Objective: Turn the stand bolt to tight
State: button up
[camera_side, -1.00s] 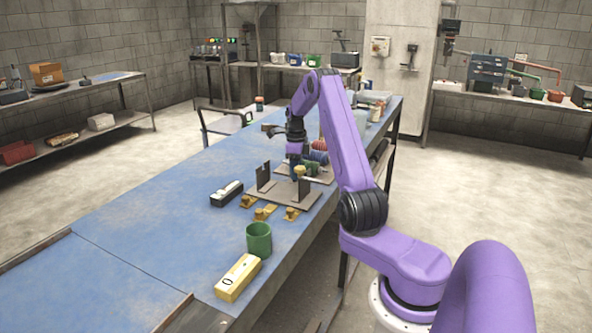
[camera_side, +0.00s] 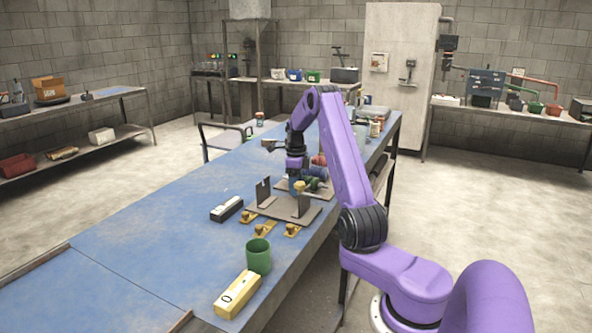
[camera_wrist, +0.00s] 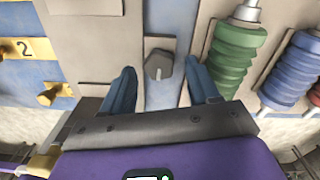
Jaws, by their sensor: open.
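In the wrist view, a grey bolt-like knob (camera_wrist: 158,65) sits on a small grey plate on a pale blue strip. I take it for the stand bolt. My gripper (camera_wrist: 160,80) is open, with one blue finger on each side of the knob; I cannot tell whether either finger touches it. In the side view, my gripper (camera_side: 296,184) is low behind the stand (camera_side: 278,208), a brown plate with two dark uprights. The bolt itself is not distinguishable there.
Green (camera_wrist: 234,58) and blue (camera_wrist: 291,70) ribbed rollers lie right of my fingers. A brass knob (camera_wrist: 50,94) is at left. Brass pieces (camera_side: 265,229), a green cup (camera_side: 258,256), a yellow block (camera_side: 238,294) and a black-and-white box (camera_side: 226,209) stand on the blue bench.

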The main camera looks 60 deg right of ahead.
notch_tip(320, 180, up, 17)
dwell(0.4)
jog(key=shift+r, duration=0.1)
dwell(0.4)
jog(key=w+a+n, duration=0.3)
jog(key=a+n, duration=0.3)
jog(key=a, duration=0.3)
jog(key=w+a+n, duration=0.3)
jog(key=a+n, duration=0.2)
jog(key=a, duration=0.4)
jog(key=s+a+f+n, duration=0.1)
jog(key=s+a+n, duration=0.2)
jog(key=a+n, duration=0.35)
jog(key=s+a+f+n, duration=0.15)
jog(key=a+n, duration=0.25)
jog(key=a, duration=0.5)
jog(key=s+a+f+n, duration=0.2)
jog(key=s+a+n, duration=0.8)
jog(key=s+n, duration=0.3)
jog(key=s+f+n, duration=0.4)
jog(key=s+n, duration=0.7)
jog(key=s, duration=0.4)
jog(key=shift+s, duration=0.35)
